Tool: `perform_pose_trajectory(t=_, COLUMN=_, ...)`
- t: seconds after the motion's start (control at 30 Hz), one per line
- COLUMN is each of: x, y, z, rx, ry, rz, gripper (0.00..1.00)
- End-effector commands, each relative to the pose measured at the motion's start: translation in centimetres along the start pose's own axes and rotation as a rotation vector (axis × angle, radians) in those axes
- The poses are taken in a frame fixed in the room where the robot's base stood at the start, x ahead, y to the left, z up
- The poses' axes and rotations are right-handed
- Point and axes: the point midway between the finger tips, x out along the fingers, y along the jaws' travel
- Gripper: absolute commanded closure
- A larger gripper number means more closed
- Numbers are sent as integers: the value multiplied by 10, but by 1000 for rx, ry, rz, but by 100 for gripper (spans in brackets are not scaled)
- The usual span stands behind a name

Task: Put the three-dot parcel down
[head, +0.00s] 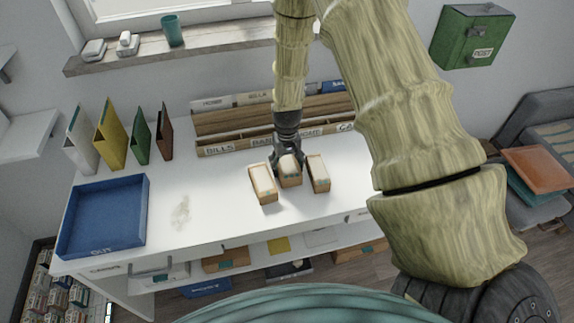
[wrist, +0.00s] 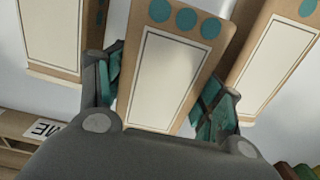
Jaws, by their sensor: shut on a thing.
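The three-dot parcel (wrist: 170,70) is a brown box with a pale label and three teal dots in a row, seen close in the wrist view. My gripper (head: 288,156) is shut on it, one finger on each side. In the head view this parcel (head: 290,179) is the middle one of three over the white desk (head: 205,215). I cannot tell whether its underside touches the desk. Another parcel (head: 263,184) stands to its left and one (head: 318,174) to its right. In the wrist view, the right parcel (wrist: 275,60) shows a teal dot at the picture's edge.
A blue tray (head: 104,195) marked OUT lies on the desk's left, with upright folders (head: 110,134) behind it. A wooden sorter (head: 235,145) with labelled slots stands close behind the parcels. The desk is clear between tray and parcels, apart from a faint grey smudge (head: 181,211).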

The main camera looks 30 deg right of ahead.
Motion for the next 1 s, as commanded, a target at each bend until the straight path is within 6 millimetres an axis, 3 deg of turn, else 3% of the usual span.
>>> perform_pose_trajectory(t=0.5, x=10, y=0, z=0, rx=0, ry=0, rz=0, gripper=63)
perform_pose_trajectory(t=0.53, x=10, y=0, z=0, rx=0, ry=0, rz=0, gripper=31)
perform_pose_trajectory(t=0.57, x=9, y=0, z=0, rx=0, ry=1, rz=0, gripper=26)
perform_pose_trajectory(t=1.0, x=5, y=0, z=0, rx=0, ry=1, rz=0, gripper=24)
